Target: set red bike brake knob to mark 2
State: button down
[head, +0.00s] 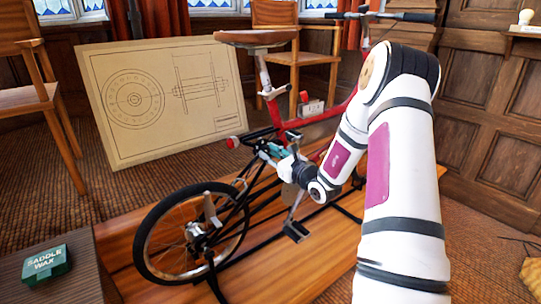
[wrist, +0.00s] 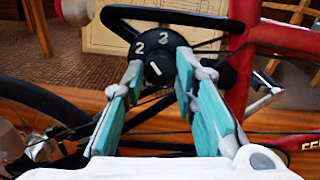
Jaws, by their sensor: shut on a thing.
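The red bike (head: 335,113) stands on a wooden platform. In the wrist view, the black brake knob (wrist: 157,76) sits in front of a black dial plate (wrist: 150,32) with white numerals. A 2 shows at upper left, and a second numeral, which looks like a 3, is near the top. The knob's short white line slants to the upper left, roughly toward the 2; exact alignment is hard to tell. My gripper (wrist: 158,74) has its teal-padded fingers shut on the knob from both sides.
The rear wheel (head: 148,236) and pedal (head: 296,231) are close below my gripper. The brown saddle (head: 256,38) is above it. A drafting board (head: 100,75) leans behind. A green saddle wax box (head: 47,262) sits on a dark surface at lower left.

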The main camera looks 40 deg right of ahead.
jog(key=n+b, duration=0.2)
jog(key=n, duration=0.1)
jog(key=shift+f, duration=0.15)
jog(key=shift+n+b, duration=0.3)
jog(key=shift+n, duration=0.1)
jog(key=c, duration=1.3)
grip_release()
jog(key=shift+d+r, duration=0.1)
jog(key=shift+r, duration=0.1)
jog(key=shift+d, duration=0.1)
jog(key=shift+s, duration=0.25)
jog(key=s, duration=1.1)
jog(key=shift+s+d, duration=0.15)
jog(key=shift+s, duration=0.15)
